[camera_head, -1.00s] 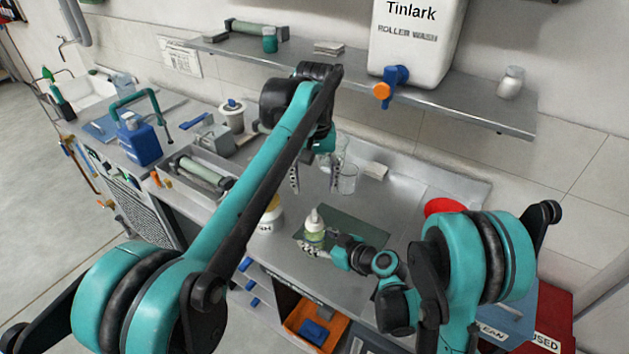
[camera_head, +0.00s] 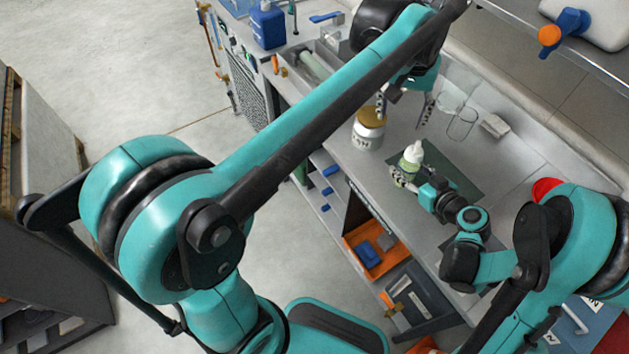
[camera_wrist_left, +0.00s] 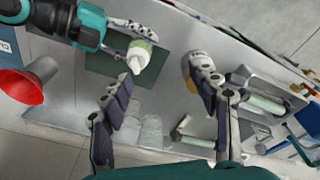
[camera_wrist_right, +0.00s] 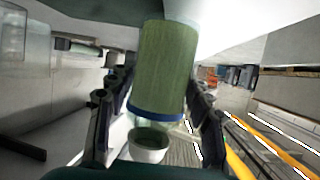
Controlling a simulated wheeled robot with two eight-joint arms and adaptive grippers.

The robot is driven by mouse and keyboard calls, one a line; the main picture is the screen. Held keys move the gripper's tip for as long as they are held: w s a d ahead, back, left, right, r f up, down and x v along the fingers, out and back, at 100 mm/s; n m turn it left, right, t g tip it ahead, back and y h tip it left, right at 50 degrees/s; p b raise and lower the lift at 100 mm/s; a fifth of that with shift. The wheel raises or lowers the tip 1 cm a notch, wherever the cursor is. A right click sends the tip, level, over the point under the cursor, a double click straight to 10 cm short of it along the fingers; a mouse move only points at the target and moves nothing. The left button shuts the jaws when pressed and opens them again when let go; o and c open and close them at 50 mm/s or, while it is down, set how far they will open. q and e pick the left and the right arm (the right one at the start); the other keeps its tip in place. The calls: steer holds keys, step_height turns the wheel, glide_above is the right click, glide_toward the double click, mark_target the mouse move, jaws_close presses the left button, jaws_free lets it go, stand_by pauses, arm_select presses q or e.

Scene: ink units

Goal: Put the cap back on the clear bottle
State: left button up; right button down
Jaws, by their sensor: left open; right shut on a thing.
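The bottle (camera_head: 412,156) has a pale green body and a white pointed top. It stands upright above the dark green mat (camera_head: 450,165). My right gripper (camera_head: 402,178) is shut on its body; the right wrist view shows its green side (camera_wrist_right: 165,65) between the fingers. My left gripper (camera_head: 403,114) is open and empty, fingers down, behind and above the bottle. In the left wrist view the bottle's white tip (camera_wrist_left: 137,64) lies beyond the left finger. I cannot tell whether the white top is a nozzle or a cap. No separate cap is identifiable.
A labelled jar with a gold lid (camera_head: 369,117) stands left of the bottle. Clear glass beakers (camera_head: 462,124) stand behind the mat, near my left gripper. A red funnel-like piece (camera_wrist_left: 22,86) is at the bench's other end. A shelf (camera_head: 560,60) overhangs the back.

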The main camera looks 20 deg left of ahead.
arm_select(q)
steer(key=s+a+f+t, duration=0.5)
steer(key=s+a+f, duration=0.7)
steer(key=s, duration=0.5)
steer(key=shift+a+f+t, duration=0.3)
steer(key=shift+a, duration=0.4)
